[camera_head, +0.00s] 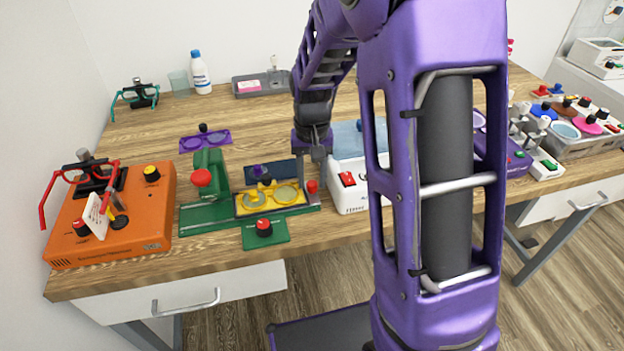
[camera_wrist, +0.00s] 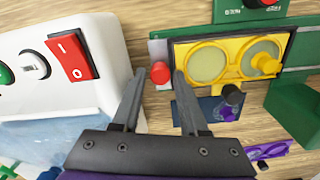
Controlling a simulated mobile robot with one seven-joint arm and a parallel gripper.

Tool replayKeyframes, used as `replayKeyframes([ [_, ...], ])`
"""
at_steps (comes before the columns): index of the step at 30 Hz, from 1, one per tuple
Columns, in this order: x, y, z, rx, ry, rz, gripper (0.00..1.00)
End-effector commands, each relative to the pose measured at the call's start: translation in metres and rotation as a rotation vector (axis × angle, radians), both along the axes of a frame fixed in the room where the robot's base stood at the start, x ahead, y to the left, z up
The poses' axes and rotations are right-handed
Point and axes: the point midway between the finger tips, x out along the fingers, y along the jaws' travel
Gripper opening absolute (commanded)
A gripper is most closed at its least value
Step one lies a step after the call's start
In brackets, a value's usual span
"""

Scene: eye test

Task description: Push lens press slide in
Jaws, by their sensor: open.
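The green lens press (camera_head: 208,162) stands on the wooden table, with a red knob on its head. Its slide (camera_head: 242,206), a yellow frame with two round pale lenses, lies on the green base to the right of the press head, clear of it. The yellow frame (camera_wrist: 226,42) also shows in the wrist view. A red knob (camera_head: 312,186) stands at the slide's right end. My gripper (camera_head: 308,172) is open above that end. In the wrist view, the red knob (camera_wrist: 161,73) appears between my open fingertips (camera_wrist: 158,76); contact cannot be told.
A white box (camera_head: 345,200) with a red switch stands close right of the slide. A green plate (camera_head: 265,235) with a red knob lies in front. An orange box (camera_head: 140,235) is at left.

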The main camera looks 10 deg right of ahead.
Motion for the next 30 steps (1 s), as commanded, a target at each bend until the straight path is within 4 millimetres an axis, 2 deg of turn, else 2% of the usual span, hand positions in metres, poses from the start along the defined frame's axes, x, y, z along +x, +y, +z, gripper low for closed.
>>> replayKeyframes([
  [10,-0.0001,0.0000,-0.0042,0.000,0.000,0.000,0.43],
  [17,-0.0001,0.0000,-0.0040,0.000,0.000,0.000,0.02],
  [18,-0.0001,0.0000,-0.0040,0.000,0.000,0.000,0.00],
  [30,0.0000,0.0000,-0.0037,0.000,0.000,0.000,0.00],
])
